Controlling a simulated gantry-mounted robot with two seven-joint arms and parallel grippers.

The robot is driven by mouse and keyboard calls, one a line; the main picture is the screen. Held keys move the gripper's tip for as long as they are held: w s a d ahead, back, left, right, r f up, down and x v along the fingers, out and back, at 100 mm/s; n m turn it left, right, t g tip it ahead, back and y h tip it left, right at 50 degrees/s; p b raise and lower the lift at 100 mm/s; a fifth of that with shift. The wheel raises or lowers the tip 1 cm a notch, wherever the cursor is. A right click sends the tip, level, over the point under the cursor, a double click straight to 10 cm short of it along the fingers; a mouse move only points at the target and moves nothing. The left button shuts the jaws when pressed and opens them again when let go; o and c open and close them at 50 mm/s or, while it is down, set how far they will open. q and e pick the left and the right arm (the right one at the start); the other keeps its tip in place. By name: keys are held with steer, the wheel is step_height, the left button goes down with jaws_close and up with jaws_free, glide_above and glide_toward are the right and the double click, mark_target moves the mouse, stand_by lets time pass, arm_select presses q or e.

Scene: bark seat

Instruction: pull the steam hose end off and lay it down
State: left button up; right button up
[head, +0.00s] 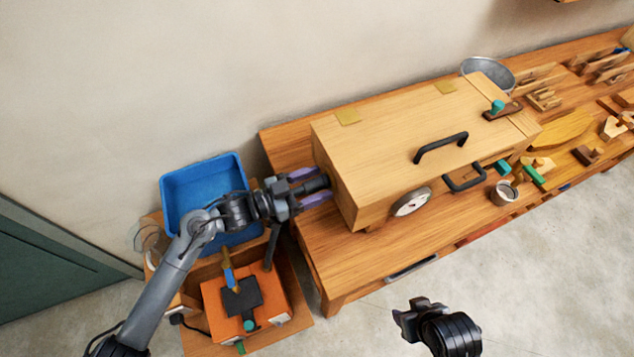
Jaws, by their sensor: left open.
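A long wooden steam box (390,140) lies on the bench. The black steam hose end (316,185) sits at the box's left end face. My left gripper (321,184) is open, with its purple fingers on either side of the hose end; I cannot tell whether they touch it. A black length of hose (272,246) shows below my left wrist, above the orange steamer (212,303); my arm hides part of its run. My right gripper (406,317) is dark and empty-looking at the bottom, over the floor, away from the box; its jaw opening is unclear.
The wooden bench (330,262) has bare room in front of the box's left part. A blue bin (180,192) stands behind my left arm. A metal bucket (489,70), a cup (503,193) and several wooden pieces and tools crowd the right.

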arm_select(q)
steer(key=shift+p, duration=0.35)
stand_by(0.7)
steer(key=shift+c, duration=0.2)
jaws_close()
steer(key=shift+a, duration=0.1)
stand_by(0.4)
steer(key=shift+p+v, duration=0.55)
steer(key=shift+v, duration=0.3)
steer(key=shift+p+v, duration=0.8)
steer(key=shift+v, duration=1.25)
